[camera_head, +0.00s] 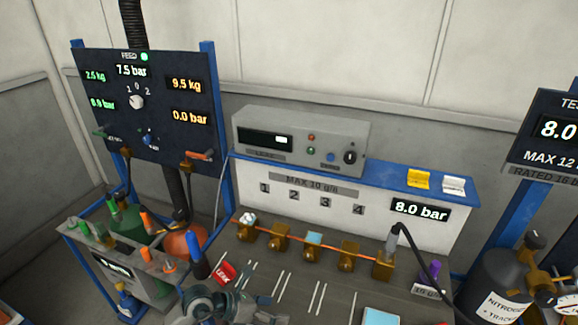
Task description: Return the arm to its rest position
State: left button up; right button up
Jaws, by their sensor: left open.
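My left gripper (235,306) shows at the bottom of the head view, left of centre. It is grey, open, and I see nothing held in it. It is in front of the grey bench (300,270), close to a red tag (224,272); I cannot tell whether they touch. The lower part of the gripper and most of its arm are cut off by the bottom edge. My right gripper is not in view.
Brass fittings (278,237) stand in a row behind the gripper, below the MAX 10 panel. A blue gauge panel (140,100) stands at left, above green and orange cylinders (186,241). A dark nitrogen cylinder (495,270) stands at right.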

pick_arm(q)
jog(key=s+d+r+n+t+h, duration=0.2)
jog(key=d+r+n+t+h, duration=0.15)
jog(key=r+n+h, duration=0.55)
jog(key=w+a+r+n+t+y, duration=0.25)
jog(key=a+n+t+y, duration=0.45)
jog(key=n+t, duration=0.5)
jog(key=s+a+f+n+g+y, duration=0.1)
jog(key=a+f+n+y, duration=1.3)
jog(key=n+y, duration=0.15)
jog(key=s+a+f+n+g, duration=0.2)
jog(key=s+f+n+g, duration=0.3)
jog(key=s+f+g, duration=0.55)
jog(key=s+d+f+n+g+h, duration=0.15)
jog(key=s+f+g, duration=0.25)
jog(key=s+f, duration=0.7)
notch_tip(320, 180, down, 18)
jog(key=s, duration=0.3)
jog(key=s+f, duration=0.4)
jog(key=f, duration=0.3)
jog(key=s+f+g, duration=0.1)
jog(key=s+f, duration=0.3)
jog(key=f, duration=0.4)
jog(key=shift+a+m+g+h, duration=0.15)
jog(key=shift+m+g+h, duration=0.15)
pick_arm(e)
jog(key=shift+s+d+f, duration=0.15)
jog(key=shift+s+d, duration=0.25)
